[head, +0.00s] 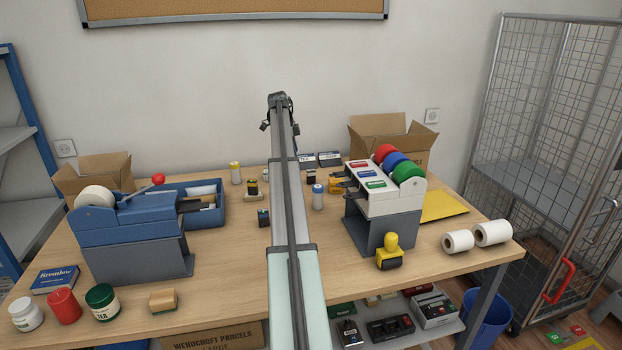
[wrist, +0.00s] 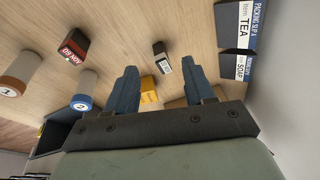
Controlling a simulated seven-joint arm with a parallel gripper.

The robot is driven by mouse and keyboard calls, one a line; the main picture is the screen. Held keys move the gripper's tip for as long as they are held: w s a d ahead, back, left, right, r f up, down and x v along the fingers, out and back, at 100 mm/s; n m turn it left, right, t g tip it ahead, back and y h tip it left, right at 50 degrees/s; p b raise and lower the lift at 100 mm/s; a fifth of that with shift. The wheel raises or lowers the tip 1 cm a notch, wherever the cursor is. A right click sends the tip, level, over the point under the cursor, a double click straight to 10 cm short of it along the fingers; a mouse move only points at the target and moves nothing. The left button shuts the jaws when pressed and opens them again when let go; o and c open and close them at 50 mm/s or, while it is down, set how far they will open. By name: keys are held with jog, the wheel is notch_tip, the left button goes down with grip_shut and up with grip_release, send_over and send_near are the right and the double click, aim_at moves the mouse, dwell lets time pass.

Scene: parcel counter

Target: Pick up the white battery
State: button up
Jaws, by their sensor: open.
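I cannot tell for certain which thing is the white battery. Two white cylinders stand on the counter in the head view: one with a blue top (head: 318,197) right of my arm, one with a yellow top (head: 235,172) left of it. In the wrist view, a white cylinder marked 2 with a blue band (wrist: 83,102) and one marked 1 with a brownish band (wrist: 17,75) lie left of the fingers. My gripper (wrist: 162,70) is open, with nothing held. In the head view, my arm reaches over the counter and the fingers cannot be made out.
A small dark block with a white label (wrist: 161,58) and a yellow thing (wrist: 149,90) show between the fingers. A red-and-black date block (wrist: 74,46) is to the left. Packing slips (wrist: 237,27) are at right. Tape dispensers (head: 133,240) (head: 385,205) flank my arm.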

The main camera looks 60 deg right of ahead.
aim_at(311, 170)
jog(key=s+d+f+n, duration=0.1)
jog(key=f, duration=0.1)
jog(key=s+d+f+n+g, duration=0.1)
jog(key=s+f, duration=0.1)
jog(key=s+d+f+n+h, duration=0.1)
jog(key=d+f, duration=0.1)
jog(key=f, duration=0.1)
jog(key=shift+s, duration=0.3)
jog(key=shift+a+x, duration=0.1)
jog(key=shift+x, duration=1.2)
jog(key=shift+a+x, duration=0.15)
jog(key=shift+x, duration=1.15)
jog(key=shift+s, duration=0.1)
grip_shut()
